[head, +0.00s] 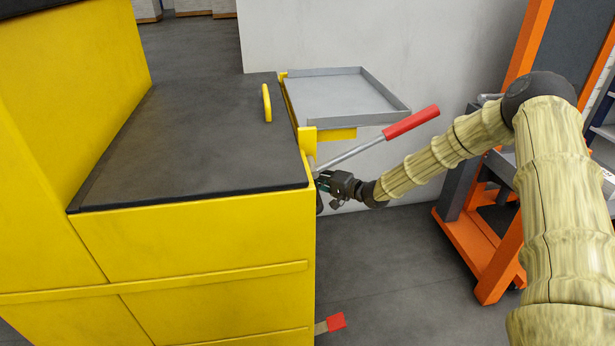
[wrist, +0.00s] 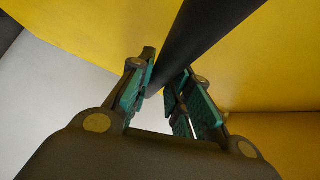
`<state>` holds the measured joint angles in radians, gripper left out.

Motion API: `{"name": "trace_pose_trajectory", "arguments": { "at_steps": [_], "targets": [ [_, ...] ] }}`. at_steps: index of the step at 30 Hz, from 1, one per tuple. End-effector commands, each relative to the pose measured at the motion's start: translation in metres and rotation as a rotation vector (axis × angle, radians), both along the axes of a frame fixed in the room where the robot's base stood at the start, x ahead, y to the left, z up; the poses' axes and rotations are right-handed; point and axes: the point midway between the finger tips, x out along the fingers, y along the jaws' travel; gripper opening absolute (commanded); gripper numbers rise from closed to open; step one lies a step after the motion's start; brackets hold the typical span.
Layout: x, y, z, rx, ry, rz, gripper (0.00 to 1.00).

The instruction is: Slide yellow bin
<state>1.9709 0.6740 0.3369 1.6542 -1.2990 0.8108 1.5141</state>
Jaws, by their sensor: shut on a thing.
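The yellow bin (head: 200,240) is a large yellow body with a dark grey top (head: 190,140) in the left of the head view. My gripper (head: 322,186) is at its right side, just below the top's edge near the front corner. In the wrist view the yellow wall (wrist: 110,25) fills the upper part, and a dark bar (wrist: 205,35) runs down across it between my fingers (wrist: 168,70). My gripper is shut on this dark bar. The exact contact is small and partly hidden behind the fingers.
A grey metal tray (head: 340,95) and a lever with a red grip (head: 411,122) stick out on the bin's right, close above my gripper. A red pedal (head: 336,321) is low at its side. An orange frame (head: 500,260) stands at right. Floor between is clear.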

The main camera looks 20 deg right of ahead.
Motion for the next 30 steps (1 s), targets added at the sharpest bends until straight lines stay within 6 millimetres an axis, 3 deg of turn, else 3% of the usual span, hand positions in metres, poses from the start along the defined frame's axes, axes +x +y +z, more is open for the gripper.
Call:
{"name": "trace_pose_trajectory", "arguments": {
  "at_steps": [9,16,17,20,30],
  "targets": [
    [-0.007,-0.022,-0.006,-0.002,0.007,-0.008,0.0],
    [-0.007,-0.027,-0.007,-0.001,0.009,-0.012,0.0],
    [-0.007,-0.026,-0.007,-0.002,0.008,-0.011,0.21],
    [-0.006,-0.022,-0.006,-0.001,0.007,-0.007,0.4],
    [-0.005,-0.019,-0.002,0.001,0.003,-0.004,0.41]
  ]
}}
